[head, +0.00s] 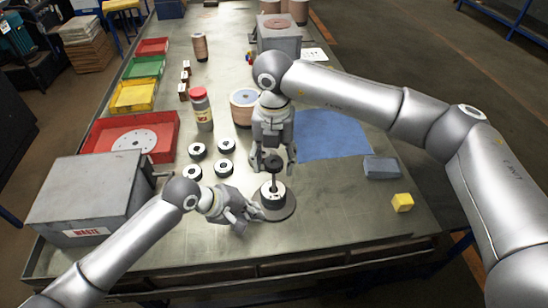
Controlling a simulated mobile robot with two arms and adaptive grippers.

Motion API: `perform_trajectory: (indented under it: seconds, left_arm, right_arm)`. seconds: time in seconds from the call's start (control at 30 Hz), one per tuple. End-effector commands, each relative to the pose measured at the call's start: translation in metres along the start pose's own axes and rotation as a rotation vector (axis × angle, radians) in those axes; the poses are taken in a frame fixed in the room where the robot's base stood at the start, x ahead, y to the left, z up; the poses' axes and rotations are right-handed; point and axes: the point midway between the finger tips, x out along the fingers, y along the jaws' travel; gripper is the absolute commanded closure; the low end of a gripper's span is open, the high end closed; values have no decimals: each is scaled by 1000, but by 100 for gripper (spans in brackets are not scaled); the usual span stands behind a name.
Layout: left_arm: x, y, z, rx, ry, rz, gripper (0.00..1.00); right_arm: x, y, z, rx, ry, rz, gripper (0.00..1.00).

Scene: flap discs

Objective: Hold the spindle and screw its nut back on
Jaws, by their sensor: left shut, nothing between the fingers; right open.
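The spindle (275,183) stands upright on a round grey base (285,211) near the front middle of the table. A black disc with a pale centre (272,197) sits low around its rod. A dark round piece, apparently the nut (272,162), is at the rod's top; I cannot tell if it is threaded on. My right gripper (273,168) points down from above, open, its fingers on either side of this piece. My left gripper (257,214) is shut and empty, its tips beside the base's left edge; I cannot tell if they touch it.
Several black discs (197,151) lie left of the spindle. A grey waste box (85,200) and red tray (165,131) stand at left. A red-capped jar (202,110) and brown roll (244,105) stand behind.

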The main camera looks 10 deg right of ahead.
Motion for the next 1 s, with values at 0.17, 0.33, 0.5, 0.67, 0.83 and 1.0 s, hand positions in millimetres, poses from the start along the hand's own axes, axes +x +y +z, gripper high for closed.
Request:
perform_trajectory:
  seconds: [0.17,0.33,0.5,0.67,0.83,1.0]
  left_arm:
    - [0,-1,0,-1,0,-2,100]
    - [0,-1,0,-1,0,-2,100]
    - [0,-1,0,-1,0,-2,100]
    - [0,-1,0,-1,0,-2,100]
    - [0,-1,0,-1,0,-2,100]
    - [0,-1,0,-1,0,-2,100]
  right_arm:
    - [0,0,0,-189,-1,-1,46]
    - [0,0,0,-373,0,-1,46]
    - [0,0,1,-557,0,0,46]
    - [0,0,1,-732,0,0,46]
    - [0,0,1,-915,0,-1,46]
    - [0,0,1,-1099,0,-1,46]
